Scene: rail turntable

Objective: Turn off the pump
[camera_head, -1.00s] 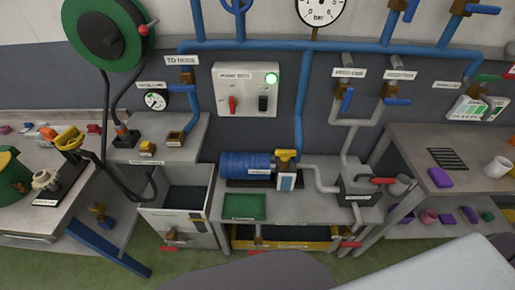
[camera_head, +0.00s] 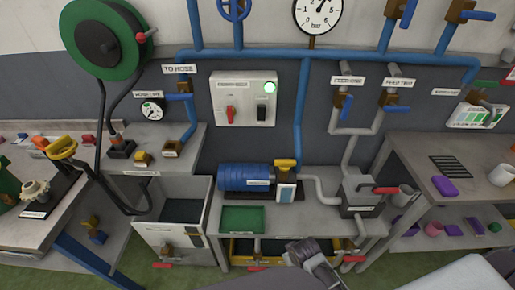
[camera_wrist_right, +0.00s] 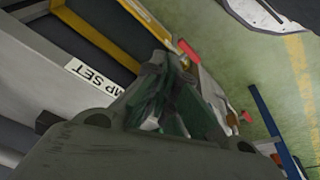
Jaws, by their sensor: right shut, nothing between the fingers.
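The blue pump (camera_head: 245,178) with its yellow-topped valve sits on the grey bench in the head view. Above it on the wall is a white control box (camera_head: 262,82) with a red switch (camera_head: 230,114), a black switch (camera_head: 262,108) and a lit green lamp (camera_head: 269,87). My right gripper (camera_head: 302,249) is low in front of the bench, near the yellow tray and below the pump. In the right wrist view its fingers (camera_wrist_right: 165,105) are closed and hold nothing. My left gripper is not in view.
A yellow-edged tray (camera_head: 240,250) sits under the bench, with red-handled taps along the front. A tank (camera_head: 172,238) and hose reel (camera_head: 100,40) stand left. A grey box with a red-handled valve (camera_head: 385,190) and a white mug (camera_head: 502,174) are at right.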

